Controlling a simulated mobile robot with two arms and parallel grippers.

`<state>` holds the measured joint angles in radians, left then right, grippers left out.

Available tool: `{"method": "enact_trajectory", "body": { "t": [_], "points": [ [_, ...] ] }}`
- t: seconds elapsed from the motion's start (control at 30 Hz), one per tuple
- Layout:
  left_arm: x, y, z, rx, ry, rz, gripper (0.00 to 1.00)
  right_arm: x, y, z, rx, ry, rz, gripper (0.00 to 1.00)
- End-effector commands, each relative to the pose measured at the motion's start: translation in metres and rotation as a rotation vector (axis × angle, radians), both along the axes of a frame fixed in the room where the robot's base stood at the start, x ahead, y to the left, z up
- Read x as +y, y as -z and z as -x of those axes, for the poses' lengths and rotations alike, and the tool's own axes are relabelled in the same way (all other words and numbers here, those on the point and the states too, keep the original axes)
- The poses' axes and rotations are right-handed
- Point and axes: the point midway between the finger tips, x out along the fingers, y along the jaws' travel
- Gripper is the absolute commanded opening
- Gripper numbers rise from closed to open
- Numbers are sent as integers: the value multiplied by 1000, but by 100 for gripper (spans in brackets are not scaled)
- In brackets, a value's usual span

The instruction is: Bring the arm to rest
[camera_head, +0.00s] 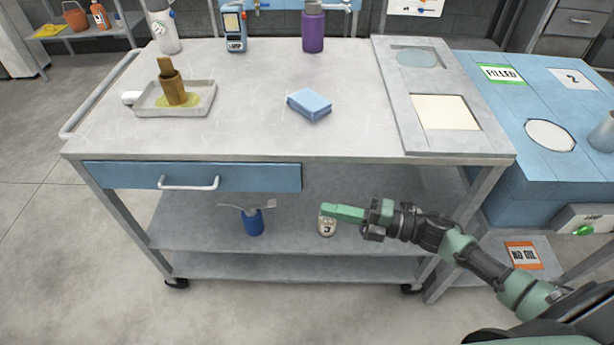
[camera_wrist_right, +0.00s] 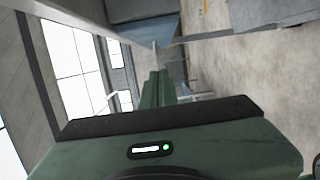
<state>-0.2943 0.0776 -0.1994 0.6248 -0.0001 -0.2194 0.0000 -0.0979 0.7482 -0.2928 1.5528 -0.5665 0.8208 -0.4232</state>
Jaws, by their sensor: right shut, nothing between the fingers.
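My right arm reaches in from the lower right in the head view. Its green gripper (camera_head: 345,212) is shut and empty, pointing left in front of the cart, below the worktop's front edge. In the right wrist view the shut fingers (camera_wrist_right: 155,92) lie together with nothing between them. Behind the fingertips in the head view a small pale jar marked 3 (camera_head: 327,225) shows on the cart's shelf, partly covered by the gripper; I cannot tell the gap between them. My left gripper is not in view.
The grey cart worktop (camera_head: 250,110) carries a blue sponge (camera_head: 310,104), a tray (camera_head: 150,110) with a brown object in yellow liquid, and a purple bottle (camera_head: 313,28). A blue bottle (camera_head: 253,222) stands on the shelf. A blue bench (camera_head: 510,130) stands right; floor at left is clear.

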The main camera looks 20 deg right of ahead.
Motion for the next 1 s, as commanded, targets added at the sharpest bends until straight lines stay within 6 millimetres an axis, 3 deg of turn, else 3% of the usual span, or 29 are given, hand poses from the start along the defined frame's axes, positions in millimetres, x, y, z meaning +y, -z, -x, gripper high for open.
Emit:
{"method": "enact_trajectory", "body": {
  "t": [0.17,0.27,0.37,0.47,0.57,0.7,0.77,0.9,1.0],
  "points": [
    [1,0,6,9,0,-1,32,-2,1,1,3,3,-2,0],
    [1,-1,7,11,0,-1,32,-9,13,-6,52,61,-27,0],
    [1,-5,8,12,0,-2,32,-29,50,-18,185,213,-88,0],
    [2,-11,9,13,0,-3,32,-58,112,-20,388,432,-174,0],
    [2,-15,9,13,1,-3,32,-84,184,-2,606,652,-256,0],
    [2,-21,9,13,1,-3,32,-103,275,53,889,918,-342,0],
    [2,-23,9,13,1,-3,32,-105,309,83,1003,1021,-371,0],
    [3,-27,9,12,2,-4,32,-97,377,167,1259,1246,-418,0],
    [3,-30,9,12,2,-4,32,-83,413,233,1431,1392,-435,0]
  ]
}}
